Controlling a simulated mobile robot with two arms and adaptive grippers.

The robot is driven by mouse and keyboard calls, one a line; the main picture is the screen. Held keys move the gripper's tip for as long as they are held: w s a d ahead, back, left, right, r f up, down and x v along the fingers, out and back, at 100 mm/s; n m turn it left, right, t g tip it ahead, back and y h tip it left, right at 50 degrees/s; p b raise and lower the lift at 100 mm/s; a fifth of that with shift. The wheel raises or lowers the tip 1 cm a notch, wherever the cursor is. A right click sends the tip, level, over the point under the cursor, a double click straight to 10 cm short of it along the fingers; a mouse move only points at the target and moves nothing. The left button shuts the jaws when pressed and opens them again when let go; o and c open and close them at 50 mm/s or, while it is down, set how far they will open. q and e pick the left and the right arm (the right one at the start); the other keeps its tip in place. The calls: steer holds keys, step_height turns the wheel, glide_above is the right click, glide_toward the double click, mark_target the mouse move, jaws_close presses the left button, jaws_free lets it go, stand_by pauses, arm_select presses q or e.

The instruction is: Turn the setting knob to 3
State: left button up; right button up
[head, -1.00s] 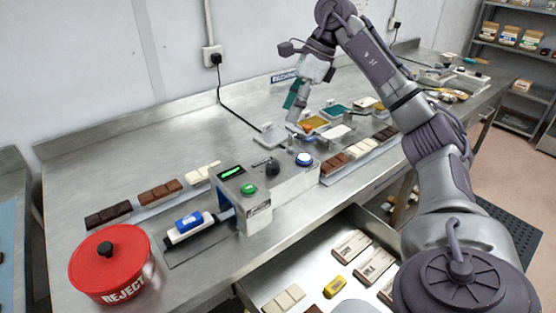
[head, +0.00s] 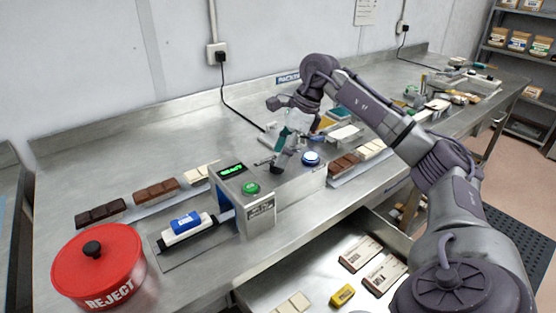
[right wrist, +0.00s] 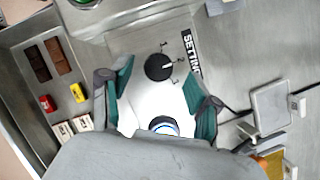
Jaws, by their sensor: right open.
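The setting knob (right wrist: 158,67) is a round black dial on the machine's top plate in the right wrist view. Its white mark points right, towards the 2. The numbers 1, 2 and 3 run around it, beside the SETTING label (right wrist: 191,54). My right gripper (right wrist: 158,72) is open, its teal fingers on either side of the knob in that view. I cannot tell how far above the knob they are. In the head view my right gripper (head: 284,156) is over the machine's top (head: 296,178) and largely hides the knob. My left gripper is not in view.
A red reject bin (head: 97,268) stands at the left. Chocolate bars lie on both sides of the machine. An open drawer (head: 330,275) juts out in front.

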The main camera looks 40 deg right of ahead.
steer(key=shift+x, duration=1.15)
steer(key=c, duration=1.2)
steer(key=shift+o, duration=0.2)
steer(key=shift+m, duration=0.3)
steer(key=m+h, duration=0.1)
steer(key=m, duration=0.1)
steer(key=m+t, duration=0.1)
steer(key=m, duration=0.2)
steer(key=shift+a+t+h, duration=0.1)
steer(key=shift+t+h, duration=0.2)
steer(key=shift+h, duration=0.1)
steer(key=m+h, duration=0.1)
steer(key=m, duration=0.2)
steer(key=m+h, duration=0.1)
steer(key=m, duration=0.2)
steer(key=shift+m, duration=0.3)
